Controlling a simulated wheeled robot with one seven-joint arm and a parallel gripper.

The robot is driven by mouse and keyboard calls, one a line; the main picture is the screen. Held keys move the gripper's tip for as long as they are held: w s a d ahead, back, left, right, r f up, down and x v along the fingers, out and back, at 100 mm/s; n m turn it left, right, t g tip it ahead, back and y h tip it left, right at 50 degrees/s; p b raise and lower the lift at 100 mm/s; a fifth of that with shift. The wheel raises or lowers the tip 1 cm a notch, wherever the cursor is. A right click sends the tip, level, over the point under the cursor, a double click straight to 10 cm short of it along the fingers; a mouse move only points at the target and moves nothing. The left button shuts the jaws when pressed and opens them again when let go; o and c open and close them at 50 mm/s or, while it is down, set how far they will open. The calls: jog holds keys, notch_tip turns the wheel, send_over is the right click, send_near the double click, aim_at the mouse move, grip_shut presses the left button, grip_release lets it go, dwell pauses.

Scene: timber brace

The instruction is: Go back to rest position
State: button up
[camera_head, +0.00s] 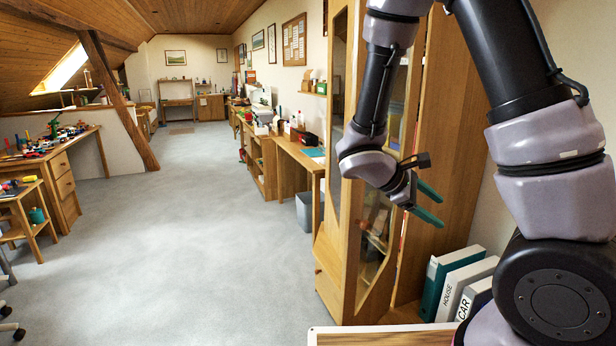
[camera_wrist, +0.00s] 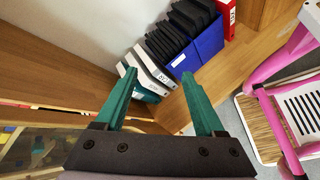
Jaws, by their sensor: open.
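My gripper (camera_head: 432,204) hangs at the right of the head view, in front of the tall wooden cabinet (camera_head: 335,150). Its two green fingers are spread apart with nothing between them. In the wrist view my gripper (camera_wrist: 158,85) also shows open and empty, pointing toward binders standing by the wall. My arm is bent, with the forearm pointing down to the gripper. Whether the gripper touches the cabinet is hard to tell, but a gap seems to show.
Binders (camera_head: 455,285) stand beside the cabinet, low at right; the wrist view shows black folders (camera_wrist: 170,42) and a blue box file (camera_wrist: 208,40). A pink-framed item (camera_wrist: 270,90) is at the right there. A timber brace (camera_head: 118,100) slants at left. The grey floor (camera_head: 180,240) is open.

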jog(key=s+a+r+m+t+y, duration=0.2)
jog(key=s+r+m+y, duration=0.2)
jog(key=r, duration=0.7)
jog(key=s+a+r+m+t+y, duration=0.2)
jog(key=s+r+m+y, duration=0.3)
jog(key=r+m+y, duration=0.3)
notch_tip(320, 180, up, 4)
jog(key=m+t, duration=0.1)
jog(key=m, duration=0.3)
jog(key=shift+f+y, duration=0.15)
jog(key=shift+y, duration=0.25)
jog(key=shift+c, duration=0.3)
